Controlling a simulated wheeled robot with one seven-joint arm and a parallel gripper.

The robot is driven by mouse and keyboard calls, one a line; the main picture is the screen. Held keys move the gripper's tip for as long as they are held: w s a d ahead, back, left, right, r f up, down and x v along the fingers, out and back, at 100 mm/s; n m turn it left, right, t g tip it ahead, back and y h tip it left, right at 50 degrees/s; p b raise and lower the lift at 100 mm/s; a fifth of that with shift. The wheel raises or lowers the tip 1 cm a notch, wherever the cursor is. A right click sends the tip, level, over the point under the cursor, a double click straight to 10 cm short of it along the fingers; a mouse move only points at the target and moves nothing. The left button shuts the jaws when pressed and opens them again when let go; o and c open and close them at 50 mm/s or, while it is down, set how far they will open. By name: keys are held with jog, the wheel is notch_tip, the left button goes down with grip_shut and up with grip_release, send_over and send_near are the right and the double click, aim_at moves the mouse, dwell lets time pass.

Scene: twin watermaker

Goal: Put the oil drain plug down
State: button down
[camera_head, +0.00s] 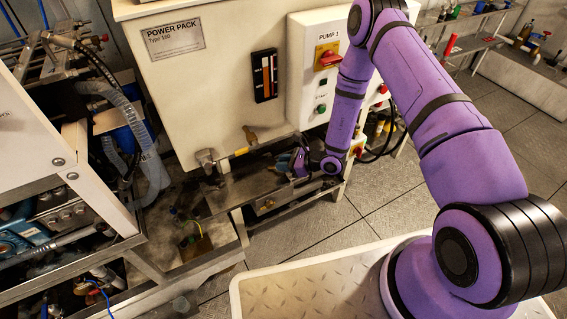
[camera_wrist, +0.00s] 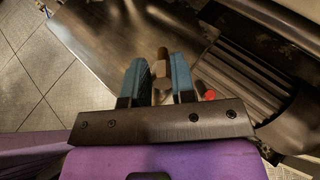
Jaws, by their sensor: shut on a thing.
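The oil drain plug (camera_wrist: 162,68) is a small brass-brown piece with a squared body and a narrower end. It sits between the two blue fingers of my gripper (camera_wrist: 160,76) in the wrist view, and the gripper is shut on it. Beneath it is a bare metal surface (camera_wrist: 110,45); I cannot tell whether the plug touches it. In the head view my gripper (camera_head: 289,163) is low in front of the power pack (camera_head: 222,85), over the metal shelf (camera_head: 236,192) under it. The plug is too small and hidden to make out there.
A dark ribbed part (camera_wrist: 252,70) and a red-tipped piece (camera_wrist: 209,95) lie right of the fingers in the wrist view. A pump box (camera_head: 308,85) with a red switch hangs above my gripper. A rack with hoses (camera_head: 150,150) stands left. Tiled floor (camera_head: 385,205) is open at right.

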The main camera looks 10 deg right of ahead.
jog(key=shift+f, duration=0.1)
jog(key=c, duration=1)
grip_release()
jog(key=shift+o, duration=0.2)
